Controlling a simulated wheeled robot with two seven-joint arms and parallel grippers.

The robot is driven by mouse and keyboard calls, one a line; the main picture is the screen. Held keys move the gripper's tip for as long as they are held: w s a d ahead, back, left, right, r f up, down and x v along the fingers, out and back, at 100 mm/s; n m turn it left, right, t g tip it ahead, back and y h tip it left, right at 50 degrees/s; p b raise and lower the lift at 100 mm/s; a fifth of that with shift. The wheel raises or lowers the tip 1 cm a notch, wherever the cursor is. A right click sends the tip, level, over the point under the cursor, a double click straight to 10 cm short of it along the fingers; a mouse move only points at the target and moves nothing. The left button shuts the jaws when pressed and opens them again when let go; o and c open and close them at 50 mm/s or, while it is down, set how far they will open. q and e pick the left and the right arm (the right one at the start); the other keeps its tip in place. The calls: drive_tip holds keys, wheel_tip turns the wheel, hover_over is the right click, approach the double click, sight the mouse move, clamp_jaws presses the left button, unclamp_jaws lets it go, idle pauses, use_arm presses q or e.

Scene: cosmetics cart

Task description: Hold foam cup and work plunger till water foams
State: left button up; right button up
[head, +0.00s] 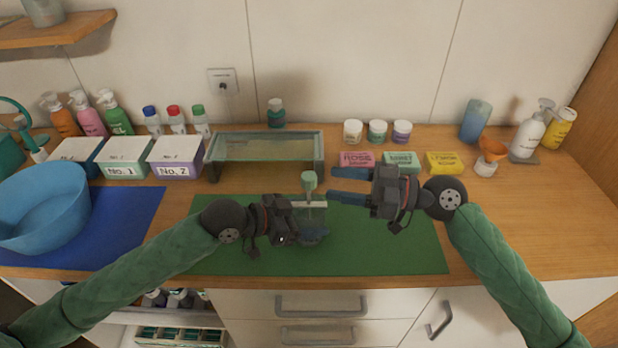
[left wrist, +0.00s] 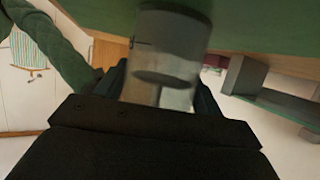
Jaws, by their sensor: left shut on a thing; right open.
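The foam cup (head: 313,216) is a clear vessel standing on the green mat (head: 400,245). Its plunger has a pale green knob (head: 308,181) that sticks up above the cup. My left gripper (head: 308,234) is shut on the cup from the left and hides part of it. In the left wrist view the cup (left wrist: 170,62) fills the space between the fingers, and a grey band of water or shadow shows in it. My right gripper (head: 350,185) is open and empty. Its blue fingers point left, just right of the plunger knob and apart from it.
A glass-topped rack (head: 265,134) stands behind the mat. A blue basin (head: 45,210) sits on a blue mat at the left, near labelled boxes (head: 125,150). Soap boxes (head: 400,161), jars, an orange funnel (head: 492,150) and bottles line the back right. The mat's right side is clear.

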sight(309, 180)
drive_tip(key=a, duration=0.3)
drive_tip(key=w+a, duration=0.1)
drive_tip(key=a, duration=0.2)
drive_tip(key=shift+w+a, duration=0.15)
drive_tip(key=shift+a, duration=0.2)
drive_tip(key=shift+f, duration=0.1)
clamp_jaws()
